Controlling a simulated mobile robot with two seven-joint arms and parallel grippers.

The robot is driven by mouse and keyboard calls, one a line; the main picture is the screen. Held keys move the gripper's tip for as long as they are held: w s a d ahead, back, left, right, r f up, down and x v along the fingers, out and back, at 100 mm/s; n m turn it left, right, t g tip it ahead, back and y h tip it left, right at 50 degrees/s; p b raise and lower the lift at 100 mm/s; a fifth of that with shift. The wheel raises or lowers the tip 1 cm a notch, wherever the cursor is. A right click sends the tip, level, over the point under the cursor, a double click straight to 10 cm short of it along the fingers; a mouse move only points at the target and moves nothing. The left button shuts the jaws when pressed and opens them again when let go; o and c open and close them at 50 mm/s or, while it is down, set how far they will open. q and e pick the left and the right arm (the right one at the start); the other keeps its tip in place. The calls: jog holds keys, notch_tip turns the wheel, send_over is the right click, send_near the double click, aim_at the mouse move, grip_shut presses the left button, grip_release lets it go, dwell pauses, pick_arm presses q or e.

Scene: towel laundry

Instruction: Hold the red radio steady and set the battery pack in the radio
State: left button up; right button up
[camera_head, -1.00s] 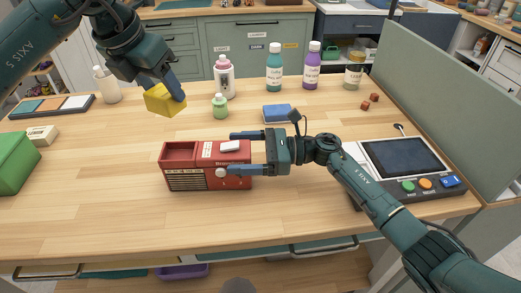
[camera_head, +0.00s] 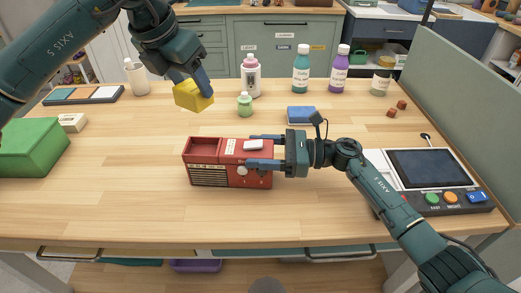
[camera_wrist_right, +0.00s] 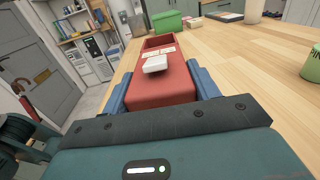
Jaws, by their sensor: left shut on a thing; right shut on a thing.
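The red radio (camera_head: 207,177) stands on the wooden table, its open recess (camera_head: 202,146) facing up at its left end. My right gripper (camera_head: 264,151) is shut on the radio's right end, one finger on each long side. The right wrist view also shows the radio (camera_wrist_right: 160,90) between the blue fingers, with a white block on its top. My left gripper (camera_head: 196,84) is shut on a yellow block (camera_head: 190,97), which seems to be the battery pack. It holds the block tilted in the air, above and behind the radio.
A green box (camera_head: 30,150) stands at the left. Behind are a small green bottle (camera_head: 244,104), several taller bottles and a blue block (camera_head: 301,113). A panel with a dark screen (camera_head: 428,168) lies at the right. The table in front of the radio is clear.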

aim_at(194, 103)
jog(key=c, duration=0.4)
pick_arm(q)
notch_tip(194, 103, down, 5)
jog(key=n+y, duration=0.1)
jog(key=n, duration=0.2)
jog(key=n+y, duration=0.1)
jog(key=n, duration=0.1)
jog(key=shift+d+n+t, duration=0.1)
jog(key=shift+n+t, duration=0.3)
pick_arm(e)
jog(key=shift+o, duration=0.2)
pick_arm(q)
jog(key=shift+f, duration=2.7)
